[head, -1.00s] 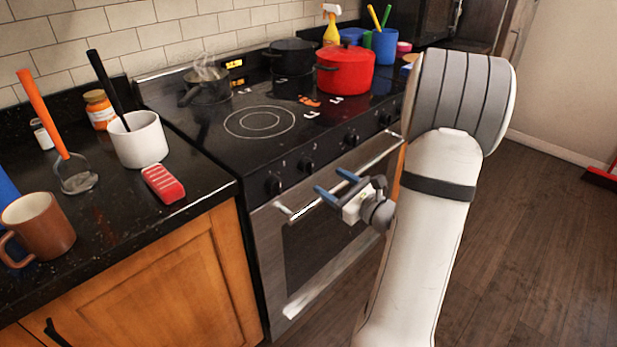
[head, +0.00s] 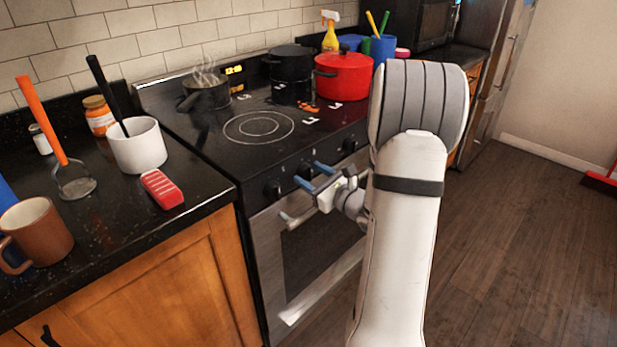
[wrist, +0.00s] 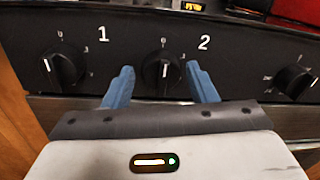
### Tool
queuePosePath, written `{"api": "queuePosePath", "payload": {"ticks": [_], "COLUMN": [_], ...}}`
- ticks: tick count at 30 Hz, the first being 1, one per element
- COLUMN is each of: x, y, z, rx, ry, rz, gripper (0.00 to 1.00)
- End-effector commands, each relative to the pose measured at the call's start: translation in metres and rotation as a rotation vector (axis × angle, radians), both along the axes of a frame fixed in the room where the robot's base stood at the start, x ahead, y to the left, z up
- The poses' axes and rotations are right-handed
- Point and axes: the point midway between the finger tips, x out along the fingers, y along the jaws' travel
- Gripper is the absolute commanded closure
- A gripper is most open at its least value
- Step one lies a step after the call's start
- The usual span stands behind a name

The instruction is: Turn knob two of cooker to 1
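The cooker (head: 300,235) has a row of black knobs along its front panel. In the wrist view, the middle black knob (wrist: 161,72) has the printed 2 (wrist: 204,43) to its upper right. Its white pointer line stands about upright, near the small mark above it. My gripper (wrist: 160,69) is open, with one blue finger on each side of this knob. I cannot tell whether the fingers touch it. In the head view, my gripper (head: 308,172) is at the front panel, and its fingers partly cover the knob.
Another knob (wrist: 63,67) by the printed 1 is left of my gripper, and a third knob (wrist: 294,80) is to the right. The oven handle (head: 291,219) runs below. A steaming pot (head: 206,92) and red pot (head: 343,76) stand on the hob.

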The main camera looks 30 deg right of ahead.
Motion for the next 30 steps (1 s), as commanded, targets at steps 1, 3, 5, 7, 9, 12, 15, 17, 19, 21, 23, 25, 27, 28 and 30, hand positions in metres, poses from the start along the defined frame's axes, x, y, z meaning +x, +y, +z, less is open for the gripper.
{"api": "queuePosePath", "payload": {"ticks": [1,3,5,7,9,12,15,17,19,21,23,25,27,28,30], "x": [0.0,0.0,0.0,0.0,0.0,0.0,-0.001,-0.001,-0.001,-0.001,-0.001,-0.001,-0.001,-0.001,-0.001], "y": [0.0,0.0,0.0,0.0,0.0,0.0,0.009,0.006,0.004,0.003,0.002,0.001,0.001,0.001,0.001], "z": [0.0,0.0,0.0,0.0,0.0,0.0,0.0,0.0,0.0,0.0,0.0,0.001,0.001,0.001,0.002], "rx": [0.0,0.0,0.0,0.0,0.0,0.0,0.001,0.004,0.013,0.029,0.048,0.079,0.12,0.138,0.191], "ry": [0.0,0.0,0.0,0.0,0.0,0.0,0.0,0.002,0.006,0.013,0.02,0.032,0.047,0.055,0.075], "rz": [0.0,0.0,0.0,0.0,0.0,0.001,0.003,0.005,0.006,0.005,0.006,0.005,0.006,0.005,0.004], "gripper": [0.52,0.58,0.63,0.69,0.74,0.83,0.78,0.85,0.85,0.85,0.85,0.85,0.85,0.85,0.85]}}
